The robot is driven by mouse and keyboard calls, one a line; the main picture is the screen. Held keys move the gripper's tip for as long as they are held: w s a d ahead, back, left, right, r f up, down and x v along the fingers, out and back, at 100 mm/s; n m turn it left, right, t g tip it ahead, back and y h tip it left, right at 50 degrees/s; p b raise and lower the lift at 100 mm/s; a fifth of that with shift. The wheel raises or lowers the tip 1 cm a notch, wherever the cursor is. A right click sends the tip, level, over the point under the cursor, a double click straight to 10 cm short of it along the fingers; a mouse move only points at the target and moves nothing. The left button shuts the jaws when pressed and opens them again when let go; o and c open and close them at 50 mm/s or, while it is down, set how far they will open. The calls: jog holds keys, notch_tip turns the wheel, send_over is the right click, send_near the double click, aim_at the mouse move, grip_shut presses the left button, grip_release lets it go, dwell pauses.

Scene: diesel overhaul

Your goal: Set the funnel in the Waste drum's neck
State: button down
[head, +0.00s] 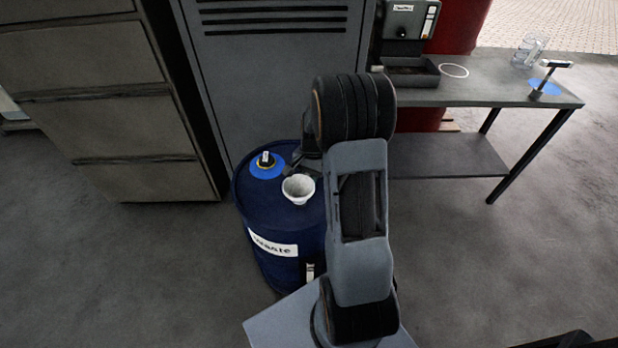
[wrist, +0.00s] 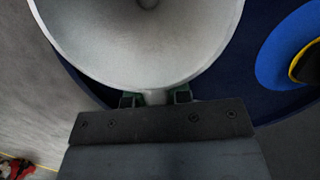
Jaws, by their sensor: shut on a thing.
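The white funnel (head: 298,189) is at the top of the blue Waste drum (head: 262,218), near the front of its lid. My gripper (wrist: 154,98) is shut on the funnel, at the edge of its bowl. In the wrist view the funnel's wide bowl (wrist: 140,45) fills the upper middle, with its dark outlet at the top edge. The funnel's spout and the drum's neck are hidden, so I cannot tell whether the spout is in the neck. In the head view my arm partly hides the gripper and the drum's right side.
A blue disc with a black and yellow piece (head: 266,165) lies on the drum's lid, left of the funnel. A grey locker (head: 275,80) stands behind, drawers (head: 100,110) at left. A workbench (head: 490,92) at right holds a tray, a white ring and a glass container.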

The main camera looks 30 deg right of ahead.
jog(key=c, duration=1)
grip_release()
jog(key=r+p, duration=0.1)
jog(key=r, duration=0.3)
jog(key=w+d+r+p, duration=0.1)
jog(key=r, duration=0.4)
jog(key=d+r+p, duration=0.1)
jog(key=r, duration=0.3)
jog(key=shift+w+d+r, duration=0.15)
jog(key=shift+w+r, duration=0.1)
jog(key=shift+r, duration=0.05)
